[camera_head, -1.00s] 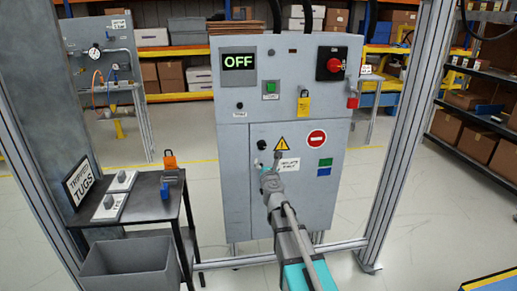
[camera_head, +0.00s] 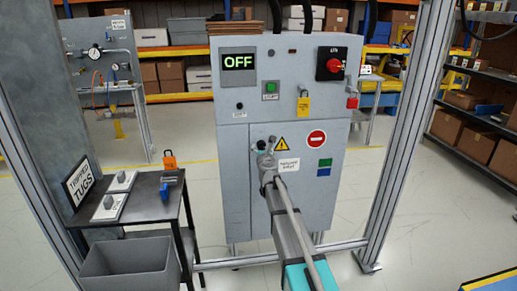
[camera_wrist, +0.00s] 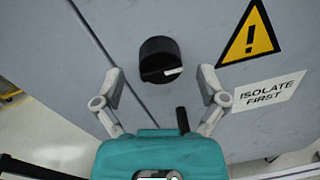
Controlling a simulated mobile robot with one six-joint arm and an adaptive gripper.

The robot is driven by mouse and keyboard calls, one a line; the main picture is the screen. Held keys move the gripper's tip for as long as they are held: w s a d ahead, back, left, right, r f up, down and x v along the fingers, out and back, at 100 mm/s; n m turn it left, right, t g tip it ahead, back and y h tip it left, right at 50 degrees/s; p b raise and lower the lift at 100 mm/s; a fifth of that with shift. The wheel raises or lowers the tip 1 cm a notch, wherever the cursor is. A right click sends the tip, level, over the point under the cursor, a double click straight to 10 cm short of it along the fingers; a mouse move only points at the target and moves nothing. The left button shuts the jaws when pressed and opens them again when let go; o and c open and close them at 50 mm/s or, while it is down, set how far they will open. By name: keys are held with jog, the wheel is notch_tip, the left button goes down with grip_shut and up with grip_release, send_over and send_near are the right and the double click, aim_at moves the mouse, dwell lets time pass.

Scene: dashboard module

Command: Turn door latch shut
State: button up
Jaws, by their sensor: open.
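The door latch (camera_wrist: 158,58) is a round black knob with a white mark pointing right, on the grey cabinet door (camera_wrist: 205,20). In the head view the latch (camera_head: 261,144) is small, at the upper left of the lower door. My gripper (camera_wrist: 160,76) is open, one finger left of the knob and one right, with nothing held between them. The fingers look apart from the knob; their exact depth is hard to tell. In the head view my gripper (camera_head: 266,161) is just below the latch, and my arm hides part of the door.
A yellow warning triangle (camera_wrist: 249,38) and an "ISOLATE FIRST" label (camera_wrist: 268,92) are right of the latch. The cabinet display (camera_head: 238,62) reads OFF. A red rotary switch (camera_head: 331,64) is at the upper right. A black cart (camera_head: 150,205) with a grey bin (camera_head: 125,268) stands left.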

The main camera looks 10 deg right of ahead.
jog(key=shift+w, duration=0.65)
